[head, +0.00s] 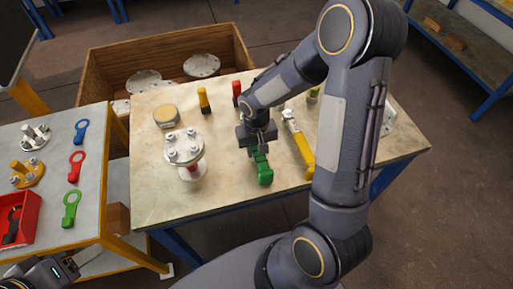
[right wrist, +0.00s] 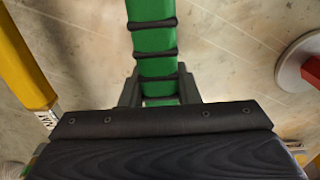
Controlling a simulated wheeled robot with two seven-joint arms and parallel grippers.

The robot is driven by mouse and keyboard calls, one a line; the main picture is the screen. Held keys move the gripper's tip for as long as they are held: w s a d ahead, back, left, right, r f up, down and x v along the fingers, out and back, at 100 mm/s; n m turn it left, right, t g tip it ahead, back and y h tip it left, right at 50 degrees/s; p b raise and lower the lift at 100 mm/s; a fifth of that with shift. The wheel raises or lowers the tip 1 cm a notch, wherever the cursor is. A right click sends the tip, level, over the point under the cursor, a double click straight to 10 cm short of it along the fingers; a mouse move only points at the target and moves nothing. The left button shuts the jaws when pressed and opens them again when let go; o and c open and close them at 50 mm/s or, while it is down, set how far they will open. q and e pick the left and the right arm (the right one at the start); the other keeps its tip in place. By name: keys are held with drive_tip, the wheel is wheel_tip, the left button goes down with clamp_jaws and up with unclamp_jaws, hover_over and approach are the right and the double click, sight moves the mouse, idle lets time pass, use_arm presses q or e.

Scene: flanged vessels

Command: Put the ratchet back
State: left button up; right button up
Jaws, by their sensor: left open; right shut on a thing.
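A green tool with black bands on its grip, apparently the ratchet (head: 263,170), is over the pale table near its middle. My right gripper (head: 257,147) is shut on it. In the right wrist view the green grip (right wrist: 153,45) runs up from between the fingers (right wrist: 160,92). The tool's far end is out of that view, and I cannot tell whether it touches the table. My left gripper (head: 50,270) is open at the bottom left corner, only partly in view, away from the tool.
A flanged vessel (head: 185,155) stands left of the green tool; a yellow-handled tool (head: 302,150) lies right of it. The side table (head: 105,150) holds coloured ring wrenches (head: 76,165) and a red tray (head: 28,218). A wooden crate (head: 95,65) stands behind. The pale table's front left is clear.

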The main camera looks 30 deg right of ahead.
drive_tip(key=shift+f+b, duration=0.5)
drive_tip(key=o, duration=1.6)
drive_tip(key=shift+o, duration=0.2)
drive_tip(key=shift+r+p, duration=2.55)
drive_tip(key=shift+r, duration=1)
